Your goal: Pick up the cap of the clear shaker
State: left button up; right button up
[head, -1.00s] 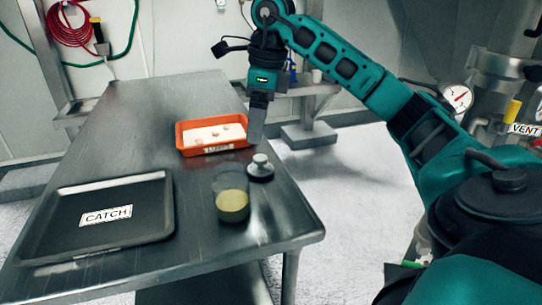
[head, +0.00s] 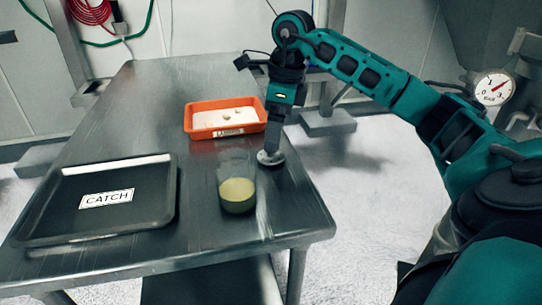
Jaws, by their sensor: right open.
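The clear shaker (head: 238,190) stands upright on the metal table, with yellowish powder in its lower part. Its cap (head: 266,160), a dark disc with a pale top, lies on the table just behind and to the right of the shaker. My right gripper (head: 271,148) points down right over the cap, its fingers at the cap's knob. The knob is mostly hidden by the fingers. The right gripper is open; whether it touches the cap cannot be made out. My left gripper is not in view.
A black tray labelled CATCH (head: 160,210) lies at the left of the metal table (head: 130,100). An orange bin (head: 215,133) with white contents stands behind the shaker. The table's right edge runs close beside the cap. The far left of the table is clear.

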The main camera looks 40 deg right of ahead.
jog(key=f, duration=0.3)
jog(key=w+f+b, duration=0.1)
jog(key=f, duration=0.1)
jog(key=shift+a+f, duration=0.1)
jog(key=shift+a, duration=0.15)
jog(key=c, duration=1.1)
